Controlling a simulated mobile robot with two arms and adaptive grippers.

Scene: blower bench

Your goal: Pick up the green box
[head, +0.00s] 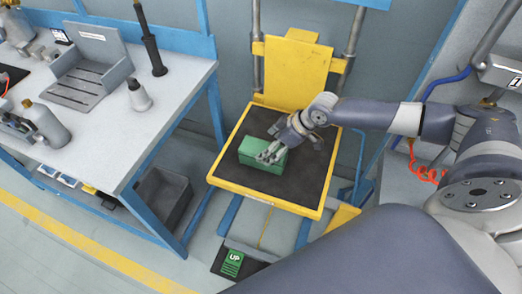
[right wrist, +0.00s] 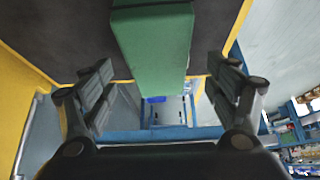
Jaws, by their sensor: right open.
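The green box (head: 255,158) lies on the black top of the yellow-framed platform (head: 308,172), left of its middle. My right gripper (head: 270,153) reaches in from the right, with its fingers at the box's right part, covering some of it. In the right wrist view the box (right wrist: 155,45) shows between the two open fingers of my right gripper (right wrist: 160,75), with a visible gap on each side. Whether a finger touches the box cannot be told. My left gripper is in neither view.
A workbench (head: 185,80) with tools and a grey tray (head: 90,77) stands to the left of the platform. A yellow back plate (head: 295,70) rises behind it. The platform's right part is bare.

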